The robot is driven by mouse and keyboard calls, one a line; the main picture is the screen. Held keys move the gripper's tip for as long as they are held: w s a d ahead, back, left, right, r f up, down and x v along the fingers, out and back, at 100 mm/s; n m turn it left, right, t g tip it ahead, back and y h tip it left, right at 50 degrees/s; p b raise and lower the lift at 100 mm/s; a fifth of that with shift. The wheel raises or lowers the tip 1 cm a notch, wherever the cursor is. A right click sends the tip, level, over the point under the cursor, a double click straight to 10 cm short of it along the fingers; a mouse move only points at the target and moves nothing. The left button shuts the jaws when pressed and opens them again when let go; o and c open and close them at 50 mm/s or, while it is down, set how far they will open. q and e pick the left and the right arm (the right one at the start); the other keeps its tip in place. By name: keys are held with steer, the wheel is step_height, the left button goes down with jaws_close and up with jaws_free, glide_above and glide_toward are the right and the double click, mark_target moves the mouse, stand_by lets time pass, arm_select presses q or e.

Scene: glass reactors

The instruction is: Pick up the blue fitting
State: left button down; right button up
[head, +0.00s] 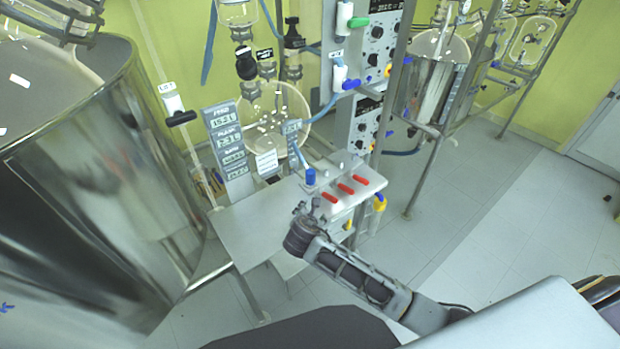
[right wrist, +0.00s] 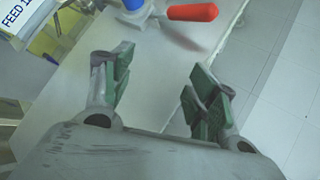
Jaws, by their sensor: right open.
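The blue fitting (head: 310,177) stands upright on the metal shelf, just left of the row of red handles. In the right wrist view, part of the blue fitting (right wrist: 133,4) shows at the top edge, cut off by the frame, with a pale lower part under it. My right gripper (head: 304,209) is over the front edge of the shelf, short of the blue fitting. In the right wrist view the right gripper (right wrist: 160,78) is open, with its green-padded fingers wide apart and nothing between them. My left gripper is not in view.
Red handles (head: 346,188) sit on the block right of the fitting; one red handle (right wrist: 192,12) lies close beside it in the wrist view. Display panels (head: 231,145) rise behind left. A large steel vessel (head: 90,180) fills the left. The shelf's left part (head: 250,228) is bare.

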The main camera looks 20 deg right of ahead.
steer(key=w+r+n+t+h, duration=0.1)
steer(key=w+r+n+t, duration=0.2)
steer(key=r+n, duration=0.3)
steer(key=shift+w+a+r+n+h, duration=0.3)
steer(key=shift+w+r+n, duration=0.1)
steer(key=shift+w, duration=0.5)
glide_toward(310, 174)
steer(key=shift+b+x, duration=0.3)
steer(key=shift+x, duration=2.1)
steer(key=shift+a+f, duration=0.1)
steer(key=shift+x, duration=2.6)
